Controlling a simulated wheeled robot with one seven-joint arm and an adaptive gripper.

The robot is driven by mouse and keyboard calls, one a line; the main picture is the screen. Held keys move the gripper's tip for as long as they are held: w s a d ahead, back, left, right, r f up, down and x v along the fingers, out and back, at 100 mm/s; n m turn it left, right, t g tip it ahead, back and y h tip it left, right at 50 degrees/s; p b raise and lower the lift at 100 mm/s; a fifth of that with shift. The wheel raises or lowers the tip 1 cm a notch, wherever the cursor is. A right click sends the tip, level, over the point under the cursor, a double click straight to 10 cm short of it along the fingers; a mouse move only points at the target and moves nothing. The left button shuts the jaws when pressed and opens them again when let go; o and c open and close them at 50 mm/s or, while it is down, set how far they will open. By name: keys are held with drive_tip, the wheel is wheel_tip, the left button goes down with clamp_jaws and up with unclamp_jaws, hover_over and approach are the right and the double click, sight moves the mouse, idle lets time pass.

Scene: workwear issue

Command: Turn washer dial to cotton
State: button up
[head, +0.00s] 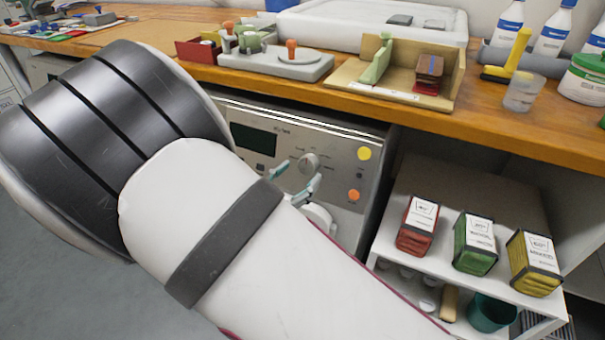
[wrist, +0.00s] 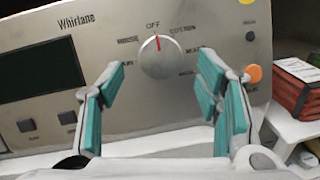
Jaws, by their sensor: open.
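The washer (head: 262,122) stands under the wooden worktop with its control panel (wrist: 115,40) facing me. Its round silver dial (wrist: 161,57) has a red mark pointing up at OFF in the wrist view. The COTTON label (wrist: 183,29) is just right of OFF. The dial (head: 308,163) also shows in the head view, just beyond my fingertips. My gripper (wrist: 160,88) is open, with one teal-padded finger low on each side of the dial. It appears apart from the dial. My arm hides much of the washer's front in the head view.
A yellow button (head: 364,153) and an orange button (head: 354,195) sit right of the dial. A white shelf (head: 395,235) with red, green and yellow boxes stands to the right. The wooden worktop (head: 490,125) overhangs the panel and carries trays and bottles.

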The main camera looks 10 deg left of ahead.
sight(308, 165)
drive_tip(key=shift+x, duration=1.25)
drive_tip(key=c, duration=1.2)
drive_tip(key=shift+o, duration=0.2)
drive_tip(key=shift+m, duration=0.4)
drive_tip(key=m, duration=0.2)
drive_tip(key=m+g+h+b, duration=0.1)
drive_tip(key=m, duration=0.2)
drive_tip(key=shift+w+a+r+g, duration=0.1)
drive_tip(key=shift+w+a+g, duration=0.1)
drive_tip(key=shift+g, duration=0.1)
drive_tip(key=shift+r+m+g+h+b, duration=0.15)
drive_tip(key=shift+m+g+b, duration=0.15)
drive_tip(key=shift+m, duration=0.8)
drive_tip(key=shift+m+g+h+b, duration=0.2)
drive_tip(key=shift+m+g, duration=0.2)
drive_tip(key=shift+m, duration=0.7)
